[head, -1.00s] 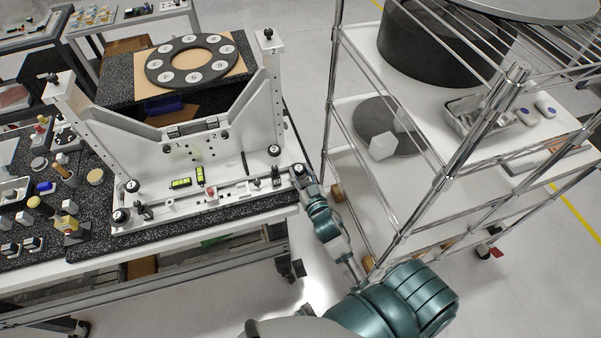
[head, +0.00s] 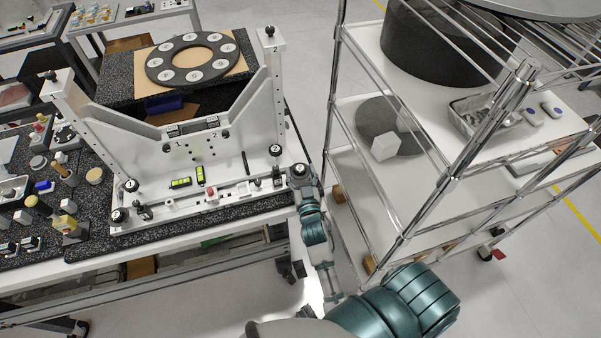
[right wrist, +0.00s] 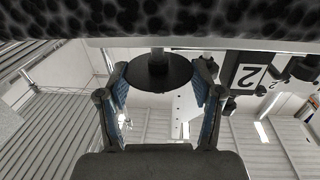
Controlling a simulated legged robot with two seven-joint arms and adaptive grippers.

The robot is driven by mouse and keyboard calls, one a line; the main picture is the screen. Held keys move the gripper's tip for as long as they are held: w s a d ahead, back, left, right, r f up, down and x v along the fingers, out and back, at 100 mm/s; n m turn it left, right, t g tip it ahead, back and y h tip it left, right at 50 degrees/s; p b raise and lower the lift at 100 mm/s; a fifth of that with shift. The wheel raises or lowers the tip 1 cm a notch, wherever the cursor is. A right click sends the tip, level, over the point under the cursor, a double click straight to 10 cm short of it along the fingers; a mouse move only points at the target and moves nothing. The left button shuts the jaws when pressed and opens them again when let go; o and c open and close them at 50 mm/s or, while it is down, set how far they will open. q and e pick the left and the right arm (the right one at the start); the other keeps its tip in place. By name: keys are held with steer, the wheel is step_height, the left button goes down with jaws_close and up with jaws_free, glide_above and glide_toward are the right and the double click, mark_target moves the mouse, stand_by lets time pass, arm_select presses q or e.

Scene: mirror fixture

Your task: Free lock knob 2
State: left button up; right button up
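A black round knob (head: 299,170) sits at the right front corner of the fixture base. My right gripper (head: 302,178) is at that corner, and its arm hides part of the area. In the right wrist view a dark knob disc (right wrist: 158,73) lies between the tips of my right gripper (right wrist: 160,80). The fingers are spread on either side of the disc; whether they touch it I cannot tell. My left gripper is not in view.
Another black knob (head: 275,150) stands higher on the fixture's right side. A wire shelf rack (head: 335,110) stands close to the right of my arm. Small parts crowd the left of the speckled bench. Open floor (head: 300,70) lies behind, between bench and rack.

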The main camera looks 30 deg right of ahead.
steer(key=v, duration=0.7)
steer(key=shift+s+a, duration=0.15)
steer(key=shift+s, duration=0.1)
stand_by(0.3)
